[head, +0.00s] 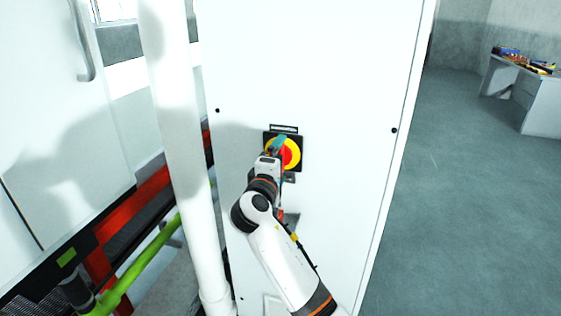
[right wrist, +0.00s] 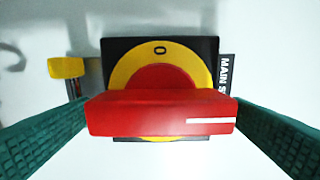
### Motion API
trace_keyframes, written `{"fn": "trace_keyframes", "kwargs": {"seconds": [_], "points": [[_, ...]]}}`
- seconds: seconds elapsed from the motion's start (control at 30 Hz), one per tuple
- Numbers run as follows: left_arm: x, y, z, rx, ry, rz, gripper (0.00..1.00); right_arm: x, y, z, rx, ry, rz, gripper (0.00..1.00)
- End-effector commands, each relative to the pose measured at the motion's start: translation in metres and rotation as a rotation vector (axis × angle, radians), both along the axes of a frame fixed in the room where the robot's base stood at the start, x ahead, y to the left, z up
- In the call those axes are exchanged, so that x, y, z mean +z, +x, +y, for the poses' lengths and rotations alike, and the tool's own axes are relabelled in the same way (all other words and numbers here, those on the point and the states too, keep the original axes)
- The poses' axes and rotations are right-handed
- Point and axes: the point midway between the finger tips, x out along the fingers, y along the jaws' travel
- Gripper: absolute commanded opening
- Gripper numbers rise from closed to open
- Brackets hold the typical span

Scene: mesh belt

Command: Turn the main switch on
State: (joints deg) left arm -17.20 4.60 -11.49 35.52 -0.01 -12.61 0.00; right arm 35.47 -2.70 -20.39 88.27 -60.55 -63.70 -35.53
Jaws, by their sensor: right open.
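The main switch is on a white cabinet front. It has a black square plate (head: 298,138), a yellow ring (head: 297,146) and a red centre (head: 287,155). In the right wrist view its red bar handle (right wrist: 160,112) lies across the picture, with a white line toward its right end. A "0" mark (right wrist: 160,50) is at the top of the ring. My right gripper (head: 276,145) is at the switch, partly covering it. Its green fingers (right wrist: 160,130) are open, one on each side of the handle; contact is unclear. My left gripper is not in view.
The white cabinet (head: 330,70) fills the middle. A white pipe (head: 180,130) stands left of it, with a green bar (head: 140,265) and red frame (head: 155,190) beyond. A partly cut "MAIN S" label (right wrist: 227,78) is beside the switch. Open floor (head: 460,220) and a desk (head: 540,100) are to the right.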

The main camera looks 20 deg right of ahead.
Motion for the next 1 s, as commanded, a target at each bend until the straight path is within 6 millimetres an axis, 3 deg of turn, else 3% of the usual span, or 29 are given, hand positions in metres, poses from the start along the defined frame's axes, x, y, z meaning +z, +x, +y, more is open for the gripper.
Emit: {"fn": "trace_keyframes", "kwargs": {"seconds": [0.3,0.5,0.7,1.0], "points": [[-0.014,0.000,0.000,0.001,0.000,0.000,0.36,-0.003,-0.055,0.038,0.003,0.004,0.001,0.98],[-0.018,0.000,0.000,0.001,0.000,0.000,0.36,-0.002,-0.081,0.055,0.002,0.001,0.000,0.98],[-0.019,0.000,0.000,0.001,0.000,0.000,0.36,-0.001,-0.091,0.061,0.000,0.001,0.002,0.98],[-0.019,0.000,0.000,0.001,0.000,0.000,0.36,-0.003,-0.090,0.061,0.002,0.001,0.005,0.98]]}}
